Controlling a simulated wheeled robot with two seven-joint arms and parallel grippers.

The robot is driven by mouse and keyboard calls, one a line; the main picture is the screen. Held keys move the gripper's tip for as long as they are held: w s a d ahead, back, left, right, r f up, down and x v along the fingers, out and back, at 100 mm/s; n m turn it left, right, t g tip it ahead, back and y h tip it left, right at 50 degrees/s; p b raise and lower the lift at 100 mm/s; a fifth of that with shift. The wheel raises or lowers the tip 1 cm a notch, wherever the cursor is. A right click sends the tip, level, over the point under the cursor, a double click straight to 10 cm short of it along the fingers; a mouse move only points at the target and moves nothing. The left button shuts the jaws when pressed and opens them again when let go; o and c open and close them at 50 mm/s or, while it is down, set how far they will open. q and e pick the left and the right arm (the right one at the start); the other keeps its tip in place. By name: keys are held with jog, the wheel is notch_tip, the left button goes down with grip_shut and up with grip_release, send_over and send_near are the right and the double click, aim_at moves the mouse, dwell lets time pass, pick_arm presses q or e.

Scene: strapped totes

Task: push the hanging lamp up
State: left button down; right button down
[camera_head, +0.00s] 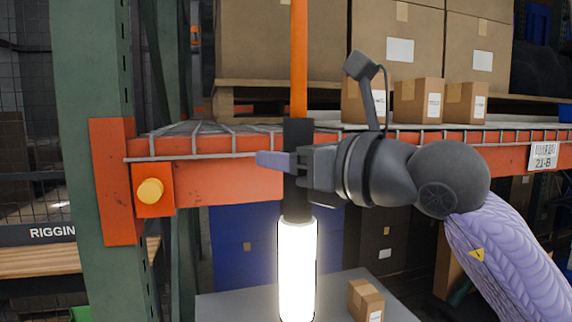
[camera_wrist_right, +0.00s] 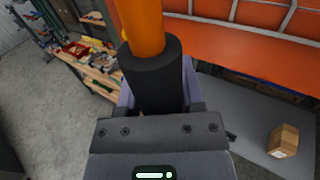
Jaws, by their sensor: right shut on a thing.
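The hanging lamp (camera_head: 297,265) is a lit white tube with a black grip above it, hanging upright from an orange cord or rod (camera_head: 299,60). My right gripper (camera_head: 280,162) comes in from the right and is shut on the lamp's black part, above the glowing tube. In the right wrist view the black part (camera_wrist_right: 152,72) stands between the fingers, with the orange piece rising out of its top. The lit tube is hidden in that view. My left gripper is in neither view.
An orange rack beam (camera_head: 225,185) with wire decking runs behind the lamp, joined to a green upright (camera_head: 88,80) at left. Large cartons and small boxes (camera_head: 418,100) stand on the shelf. A grey surface below holds a small carton (camera_head: 366,300).

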notch_tip(320, 180, up, 24)
jog(key=p, duration=1.5)
jog(key=shift+r, duration=0.2)
jog(key=shift+s+d, duration=0.1)
jog(key=shift+d, duration=0.05)
jog(key=shift+c, duration=1.6)
grip_release()
jog(key=shift+o, duration=0.5)
jog(key=shift+f, duration=0.1)
